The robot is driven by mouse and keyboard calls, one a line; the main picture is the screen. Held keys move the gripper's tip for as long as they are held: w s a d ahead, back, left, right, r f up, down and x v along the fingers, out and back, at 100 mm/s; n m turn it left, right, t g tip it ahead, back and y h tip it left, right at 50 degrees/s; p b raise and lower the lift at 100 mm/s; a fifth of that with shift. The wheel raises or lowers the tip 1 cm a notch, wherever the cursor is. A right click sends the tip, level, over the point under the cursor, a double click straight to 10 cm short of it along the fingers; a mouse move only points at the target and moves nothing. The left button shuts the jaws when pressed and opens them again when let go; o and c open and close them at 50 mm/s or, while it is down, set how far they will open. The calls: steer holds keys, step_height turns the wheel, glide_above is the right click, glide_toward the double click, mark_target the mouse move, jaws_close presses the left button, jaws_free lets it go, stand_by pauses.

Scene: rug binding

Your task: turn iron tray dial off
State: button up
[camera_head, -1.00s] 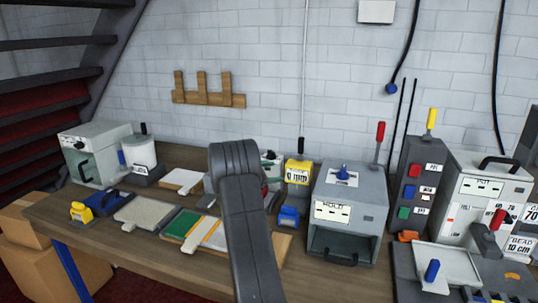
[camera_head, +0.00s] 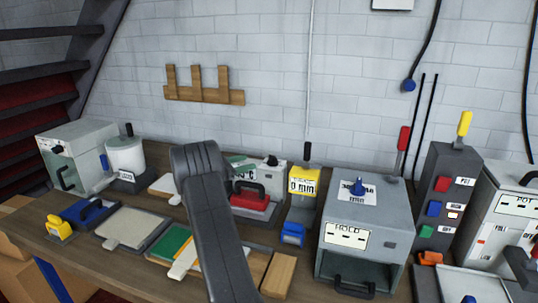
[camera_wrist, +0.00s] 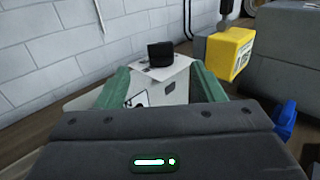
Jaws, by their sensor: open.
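A pale box (camera_wrist: 172,88) with a black dial (camera_wrist: 160,54) on its top plate stands ahead of my gripper (camera_wrist: 160,72) in the wrist view. The green fingers are apart, one on each side of the box in the picture, with nothing held between them. The dial appears beyond the fingertips; I cannot tell the gap. In the head view, a dark knob (camera_head: 272,160) shows on a grey box behind the red iron (camera_head: 250,200) with its black handle. My arm hides part of this area, and the dial's setting is too small to read.
The yellow-topped gauge (camera_head: 303,181) stands right of the iron, with a blue block (camera_head: 292,233) before it. The grey HOLD box (camera_head: 362,222) is further right. Sample boards (camera_head: 132,228) lie at left. The brick wall (camera_head: 270,60) is close behind.

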mark_target(271, 157)
steer(key=p+x, duration=0.3)
steer(key=x, duration=0.9)
steer(key=c, duration=1)
